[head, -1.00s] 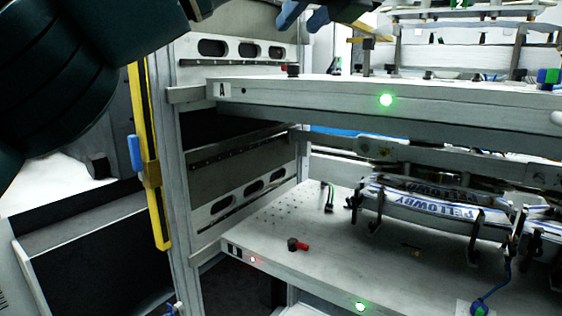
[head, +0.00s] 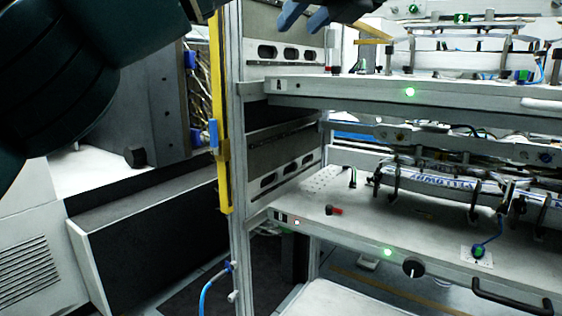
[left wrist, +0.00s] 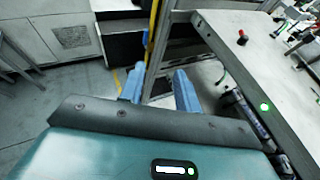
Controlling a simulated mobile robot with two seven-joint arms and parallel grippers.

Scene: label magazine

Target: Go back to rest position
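My left gripper (head: 303,17) shows at the top of the head view, in front of the rack's upper side panel. Its two blue fingers are apart, with nothing between them. In the left wrist view the same blue fingers (left wrist: 160,92) stand apart and empty, left of a shelf with a green light. My dark left arm fills the upper left of the head view. My right gripper is in neither view.
The rack's upper shelf (head: 455,97) and lower shelf (head: 345,232) fill the right side; label bundles (head: 430,183) lie on the lower one. A yellow bar (head: 222,120) runs up the rack post. A grey machine (head: 150,235) stands left, with open floor in the wrist view.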

